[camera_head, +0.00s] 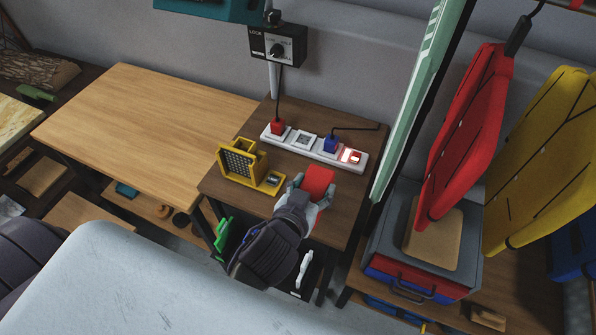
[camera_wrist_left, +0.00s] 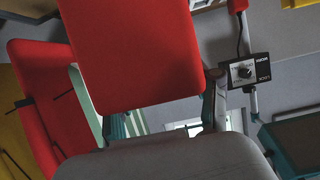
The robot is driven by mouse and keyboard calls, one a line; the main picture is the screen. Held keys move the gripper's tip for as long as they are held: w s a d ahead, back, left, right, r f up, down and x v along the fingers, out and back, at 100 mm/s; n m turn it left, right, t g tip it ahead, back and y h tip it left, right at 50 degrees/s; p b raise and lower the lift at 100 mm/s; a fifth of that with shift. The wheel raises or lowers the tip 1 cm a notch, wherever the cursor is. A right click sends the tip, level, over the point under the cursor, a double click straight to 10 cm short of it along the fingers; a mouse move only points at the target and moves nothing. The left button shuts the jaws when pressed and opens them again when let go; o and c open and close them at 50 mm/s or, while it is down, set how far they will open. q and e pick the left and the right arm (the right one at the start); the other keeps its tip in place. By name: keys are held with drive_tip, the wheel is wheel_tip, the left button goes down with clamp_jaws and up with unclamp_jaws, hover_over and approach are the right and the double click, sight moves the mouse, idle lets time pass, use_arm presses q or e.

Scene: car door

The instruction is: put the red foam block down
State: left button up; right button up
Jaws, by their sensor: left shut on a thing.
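My left gripper (camera_head: 311,188) is shut on the red foam block (camera_head: 319,180) above the small dark-brown table (camera_head: 342,208), near its front edge. I cannot tell whether the block touches the tabletop. In the left wrist view the red foam block (camera_wrist_left: 132,52) fills the upper middle and hides much of what lies behind it. The gripper covers the block's near side in the head view. My right gripper does not show.
A white power strip (camera_head: 315,146) with plugs lies behind the block. A yellow holder (camera_head: 241,164) stands to its left. The black control box (camera_head: 277,46) is on the wall. The light wooden table (camera_head: 150,125) is mostly bare.

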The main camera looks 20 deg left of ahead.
use_arm(q)
drive_tip(key=w+a+f+b, duration=0.2)
drive_tip(key=w+f, duration=0.1)
drive_tip(key=w+a+f+b, duration=0.1)
drive_tip(key=w, duration=0.1)
drive_tip(key=shift+a+f, duration=0.25)
drive_tip(key=shift+a, duration=0.1)
drive_tip(key=f+b, duration=0.1)
drive_tip(key=b, duration=0.1)
drive_tip(key=w+a+f+b, duration=0.1)
drive_tip(key=f+b, duration=0.1)
drive_tip(key=w+f+b, duration=0.1)
drive_tip(key=f+b, duration=0.1)
drive_tip(key=shift+w+a+f, duration=0.1)
drive_tip(key=shift+a+f, duration=0.05)
drive_tip(key=shift+a, duration=0.15)
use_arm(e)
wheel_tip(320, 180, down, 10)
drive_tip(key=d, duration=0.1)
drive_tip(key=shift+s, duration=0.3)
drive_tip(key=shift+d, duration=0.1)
